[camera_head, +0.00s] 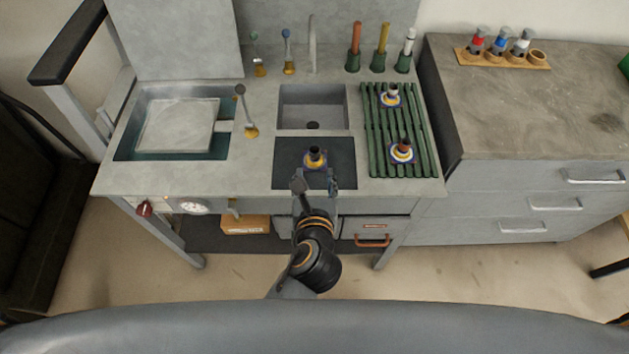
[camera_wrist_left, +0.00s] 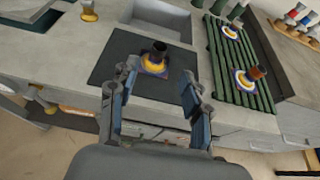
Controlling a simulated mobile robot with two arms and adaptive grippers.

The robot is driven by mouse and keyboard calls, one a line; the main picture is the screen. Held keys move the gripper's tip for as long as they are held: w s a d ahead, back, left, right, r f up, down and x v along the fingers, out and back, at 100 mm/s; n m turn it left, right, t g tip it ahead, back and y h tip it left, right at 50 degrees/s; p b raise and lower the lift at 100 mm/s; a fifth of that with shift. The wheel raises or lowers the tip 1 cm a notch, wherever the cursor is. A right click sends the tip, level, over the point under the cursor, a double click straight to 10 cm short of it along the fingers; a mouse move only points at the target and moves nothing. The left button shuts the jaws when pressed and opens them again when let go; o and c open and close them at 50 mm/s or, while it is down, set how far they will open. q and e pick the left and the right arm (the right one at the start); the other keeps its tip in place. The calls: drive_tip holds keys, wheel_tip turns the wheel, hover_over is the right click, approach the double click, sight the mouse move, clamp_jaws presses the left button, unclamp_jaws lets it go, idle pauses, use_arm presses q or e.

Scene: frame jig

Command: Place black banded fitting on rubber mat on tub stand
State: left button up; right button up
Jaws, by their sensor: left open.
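The black banded fitting (camera_head: 315,158), with a dark top and a yellow and blue base, stands upright on the dark rubber mat (camera_head: 288,180) in front of the sink. It also shows in the left wrist view (camera_wrist_left: 156,58), beyond my fingertips. My left gripper (camera_head: 316,183) is open and empty at the mat's front edge, just short of the fitting. Its two fingers show apart in the left wrist view (camera_wrist_left: 157,84). A pale square platform (camera_head: 176,124), apparently the tub stand, sits inside the tub (camera_head: 124,148) at the left. My right gripper is not in view.
A green slatted rack (camera_head: 378,132) right of the mat holds a white-topped fitting (camera_head: 390,96) and a brown-topped fitting (camera_head: 402,151). A grey-handled tool (camera_head: 244,108) stands between tub and sink. The faucet (camera_head: 312,45) and several handled tools line the back.

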use_arm(q)
drive_tip(key=shift+v, duration=0.9)
drive_tip(key=s+a+f+n+g, duration=0.3)
drive_tip(key=s+f+n, duration=0.15)
drive_tip(key=f, duration=0.65)
drive_tip(key=s+a+f+n+g, duration=0.25)
drive_tip(key=f+n, duration=0.25)
drive_tip(key=f, duration=0.7)
drive_tip(key=s+a+f+n+g, duration=0.25)
drive_tip(key=s+f+n, duration=0.25)
drive_tip(key=f, duration=0.6)
drive_tip(key=s+a+f+n+g, duration=0.2)
drive_tip(key=s+a+f+n, duration=0.5)
drive_tip(key=s+n, duration=0.2)
drive_tip(key=s+a+f+n+g, duration=0.2)
drive_tip(key=s+a+f+n, duration=0.5)
drive_tip(key=s+n, duration=0.3)
drive_tip(key=s+a, duration=0.1)
drive_tip(key=s, duration=0.1)
drive_tip(key=shift+s+a+g, duration=0.3)
drive_tip(key=shift+s, duration=0.1)
